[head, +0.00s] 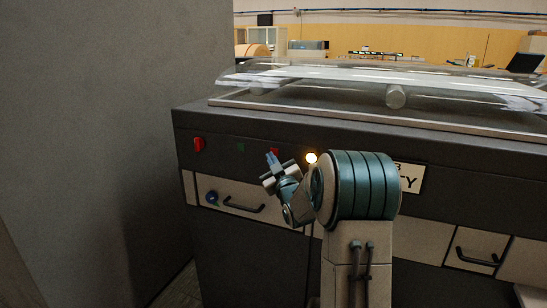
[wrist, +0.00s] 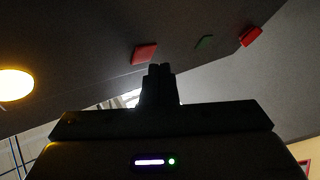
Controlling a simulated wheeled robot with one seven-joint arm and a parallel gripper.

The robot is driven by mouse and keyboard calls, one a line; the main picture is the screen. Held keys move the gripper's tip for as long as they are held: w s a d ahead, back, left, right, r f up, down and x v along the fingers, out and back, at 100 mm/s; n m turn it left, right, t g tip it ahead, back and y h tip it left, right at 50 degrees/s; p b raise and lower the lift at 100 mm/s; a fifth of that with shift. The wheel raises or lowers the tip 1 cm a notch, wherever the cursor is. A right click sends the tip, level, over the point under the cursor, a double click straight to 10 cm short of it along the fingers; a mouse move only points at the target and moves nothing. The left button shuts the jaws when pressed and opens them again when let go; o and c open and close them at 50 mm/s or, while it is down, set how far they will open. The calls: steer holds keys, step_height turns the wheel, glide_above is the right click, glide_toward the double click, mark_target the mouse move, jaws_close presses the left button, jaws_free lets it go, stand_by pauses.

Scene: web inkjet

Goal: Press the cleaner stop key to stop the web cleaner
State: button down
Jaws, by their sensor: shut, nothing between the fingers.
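A red key (head: 274,151) sits on the dark front panel of the machine, partly hidden behind my gripper in the head view. In the wrist view the same red key (wrist: 145,54) is a flat red block just above and left of the fingertips. A green key (head: 240,147) is to its left, also seen in the wrist view (wrist: 205,42). No label is readable on either key. My gripper (head: 271,158) is shut and empty, its fingertips pointing at the panel close to the red key. Whether they touch it I cannot tell.
A red rotary-looking switch (head: 199,144) is at the panel's left end. A lit yellow lamp (head: 311,158) is right of the red key. A drawer handle (head: 244,205) and a blue knob (head: 211,197) are below. A grey wall (head: 120,130) stands at left.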

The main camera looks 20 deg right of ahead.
steer(key=s+a+b, duration=0.3)
steer(key=shift+s+a, duration=0.25)
steer(key=shift+a, duration=0.05)
stand_by(0.5)
stand_by(0.6)
steer(key=s+a+f+m+g+p, duration=0.1)
steer(key=s+a+g, duration=0.3)
steer(key=s, duration=0.8)
steer(key=s+a+f+m+g+p, duration=0.2)
steer(key=s+g, duration=0.6)
steer(key=s, duration=0.4)
steer(key=s+a+f+m+g+p, duration=0.2)
steer(key=s+a+f+g+p, duration=0.2)
steer(key=s, duration=0.9)
steer(key=a+g+p, duration=0.1)
steer(key=a+g, duration=0.1)
steer(key=a, duration=0.1)
steer(key=shift+a+g+y, duration=0.25)
steer(key=shift+g+y, duration=0.05)
steer(key=shift+y, duration=0.1)
